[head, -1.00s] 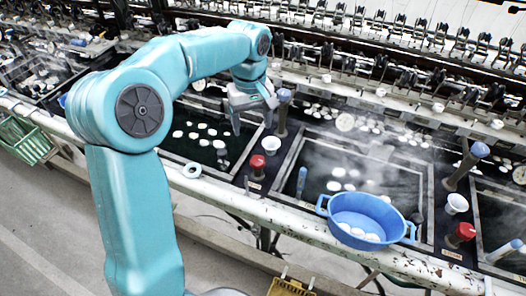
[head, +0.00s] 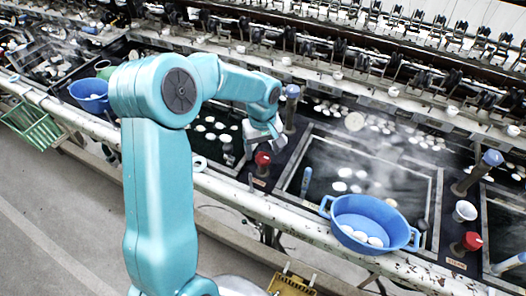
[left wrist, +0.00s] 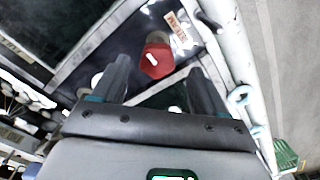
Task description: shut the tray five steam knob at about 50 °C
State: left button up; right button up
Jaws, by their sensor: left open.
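A red steam knob (head: 263,160) stands on the dark divider between two basins. It also shows in the left wrist view (left wrist: 157,62), with a pale mark on its top and a label beside it. My left gripper (head: 264,142) is open just above and behind this knob. In the left wrist view the knob shows between and beyond the two fingers; I cannot tell whether they touch it. A blue stick, possibly a thermometer (head: 306,180), stands in the right basin; no reading is legible. Which tray number this is cannot be read. My right gripper is not in view.
A blue-topped post (head: 291,105) stands close behind the gripper. A blue bowl of cocoons (head: 366,215) sits on the front rail. Another red knob (head: 470,241) and a white cup (head: 464,211) are at right. Steam drifts over the basin.

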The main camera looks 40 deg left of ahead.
aim_at(263, 159)
pick_arm(q)
jog(key=f, duration=0.2)
jog(key=shift+w+a+f, duration=0.15)
jog(key=shift+w+f, duration=0.15)
jog(key=shift+f, duration=0.1)
jog(key=shift+s+r, duration=0.1)
jog(key=shift+s, duration=0.05)
jog(key=c, duration=1.1)
jog(key=shift+o, duration=0.2)
